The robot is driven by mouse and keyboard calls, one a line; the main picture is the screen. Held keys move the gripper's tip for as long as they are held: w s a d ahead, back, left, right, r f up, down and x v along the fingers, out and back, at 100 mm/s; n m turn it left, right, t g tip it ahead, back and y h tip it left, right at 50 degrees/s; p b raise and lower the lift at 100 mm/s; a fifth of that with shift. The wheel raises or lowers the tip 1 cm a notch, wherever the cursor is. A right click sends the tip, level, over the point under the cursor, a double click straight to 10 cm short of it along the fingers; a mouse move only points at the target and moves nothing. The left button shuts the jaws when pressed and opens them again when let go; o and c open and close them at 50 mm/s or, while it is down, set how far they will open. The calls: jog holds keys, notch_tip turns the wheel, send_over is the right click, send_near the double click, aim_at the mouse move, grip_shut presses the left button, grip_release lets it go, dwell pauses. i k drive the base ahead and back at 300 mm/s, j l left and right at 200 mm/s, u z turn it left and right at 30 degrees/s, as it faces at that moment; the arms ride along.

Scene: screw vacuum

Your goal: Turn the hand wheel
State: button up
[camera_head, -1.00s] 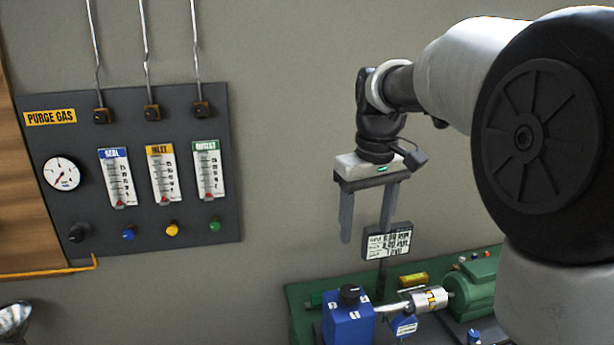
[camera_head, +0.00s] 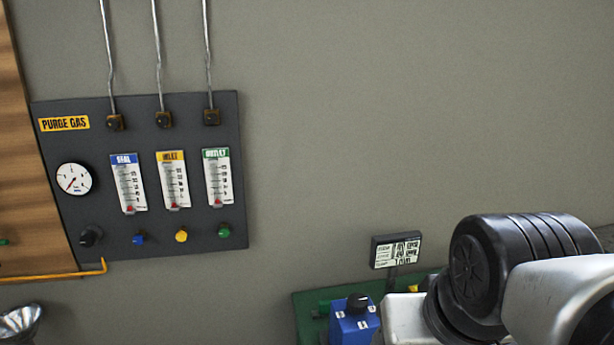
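No hand wheel can be made out for certain in the head view. My arm comes in from the lower right and covers the space to the right of the box. A pale block, which looks like the body of my gripper (camera_head: 405,320), shows at the bottom edge just right of the blue box. Its fingers are out of sight, so their opening and any contact are hidden.
A dark purge gas panel (camera_head: 228,130) with a gauge, flow meters and small knobs hangs on the wall at left. A small display (camera_head: 397,250) stands behind the blue box. The green base (camera_head: 310,300) is partly hidden. Bare wall fills the upper right.

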aim_at(357, 304)
jog(key=k+j+z, duration=0.15)
jog(key=z, duration=0.15)
jog(key=k+j+z, duration=0.3)
jog(key=l+u, duration=0.45)
jog(key=l, duration=0.45)
jog(key=j+z, duration=0.25)
jog(key=z, duration=0.15)
jog(key=k+j+z, duration=0.1)
jog(key=j+z, duration=0.15)
jog(key=z, duration=0.15)
jog(key=k+j+z, duration=0.1)
jog(key=j+z, duration=0.15)
jog(key=z, duration=0.15)
